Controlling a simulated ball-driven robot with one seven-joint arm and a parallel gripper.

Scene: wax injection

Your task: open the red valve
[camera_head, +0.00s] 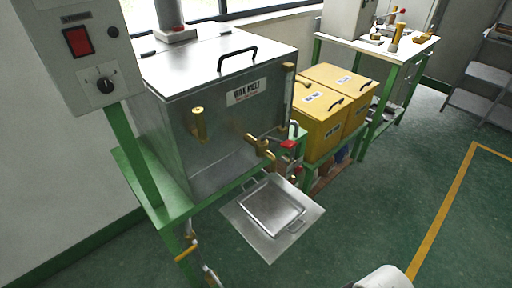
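The red valve handle (289,144) is small and sits on brass pipework (263,147) at the lower right front of the steel wax melt tank (220,135). It appears to lie roughly level and points to the right; its exact angle is too small to tell. Nothing touches it. My gripper is not in view. A rounded white part at the bottom edge, right of centre, may be part of my arm.
A steel tray (272,207) with handles is below the valve. Yellow boxes (322,112) stand right of the tank. A control panel (82,50) with a red switch is at upper left. Green floor (400,180) is clear at the right.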

